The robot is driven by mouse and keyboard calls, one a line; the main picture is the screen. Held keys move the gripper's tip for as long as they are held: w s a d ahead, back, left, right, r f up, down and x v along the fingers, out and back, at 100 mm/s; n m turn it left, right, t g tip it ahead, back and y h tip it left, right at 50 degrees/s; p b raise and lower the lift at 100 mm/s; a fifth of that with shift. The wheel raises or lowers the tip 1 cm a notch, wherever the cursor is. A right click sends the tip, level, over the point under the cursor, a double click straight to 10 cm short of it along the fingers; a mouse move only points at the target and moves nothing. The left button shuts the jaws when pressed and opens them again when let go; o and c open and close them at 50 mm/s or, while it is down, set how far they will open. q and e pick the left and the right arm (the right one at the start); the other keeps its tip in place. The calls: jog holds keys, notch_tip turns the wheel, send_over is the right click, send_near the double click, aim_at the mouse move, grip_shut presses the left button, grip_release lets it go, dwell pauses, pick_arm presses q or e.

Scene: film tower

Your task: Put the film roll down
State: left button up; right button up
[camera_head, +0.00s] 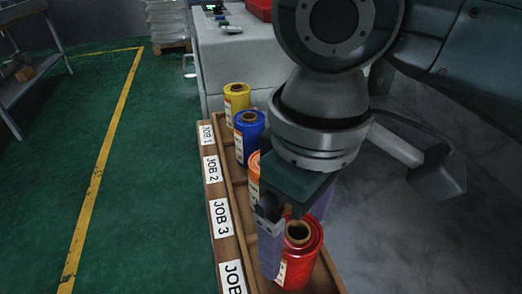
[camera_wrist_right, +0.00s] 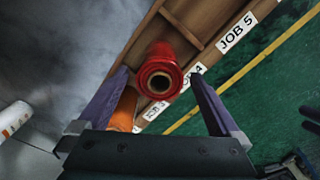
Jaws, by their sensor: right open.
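The red film roll (camera_head: 299,262) stands upright in the wooden rack, beside a label cut off after "JOB"; the wrist view (camera_wrist_right: 159,80) shows a partly hidden label ending in 4 beside it. My right gripper (camera_head: 296,238) is open above it, with its purple fingers on either side of the roll. In the wrist view the roll sits between the open fingers (camera_wrist_right: 160,76), with visible gaps near the tips. My left gripper is not in view.
The rack (camera_wrist_right: 145,35) also holds yellow (camera_head: 237,101), blue (camera_head: 249,135) and orange (camera_head: 253,172) rolls, the orange one partly behind my gripper. The JOB 5 compartment (camera_wrist_right: 190,15) looks empty where visible. A grey machine (camera_head: 240,60) stands behind; green floor lies left.

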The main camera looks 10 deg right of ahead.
notch_tip(320, 180, up, 7)
jog(key=shift+r+p, duration=0.15)
jog(key=shift+p, duration=0.45)
jog(key=s+a+r+m+t+y+p, duration=0.1)
jog(key=s+a+r+t+y+p, duration=0.1)
jog(key=s+a+r+y+p, duration=0.4)
jog(key=s+d+r+m+t+h+p, duration=0.1)
jog(key=s+d+m+h+p, duration=0.2)
jog(key=d, duration=0.5)
jog(key=s+d+r+m+t+h+p, duration=0.1)
jog(key=s+d+h+p, duration=0.2)
jog(key=d+p, duration=0.35)
notch_tip(320, 180, up, 35)
jog(key=p, duration=3.4)
jog(key=shift+d+r, duration=0.2)
jog(key=shift+d, duration=0.2)
jog(key=shift+s, duration=0.1)
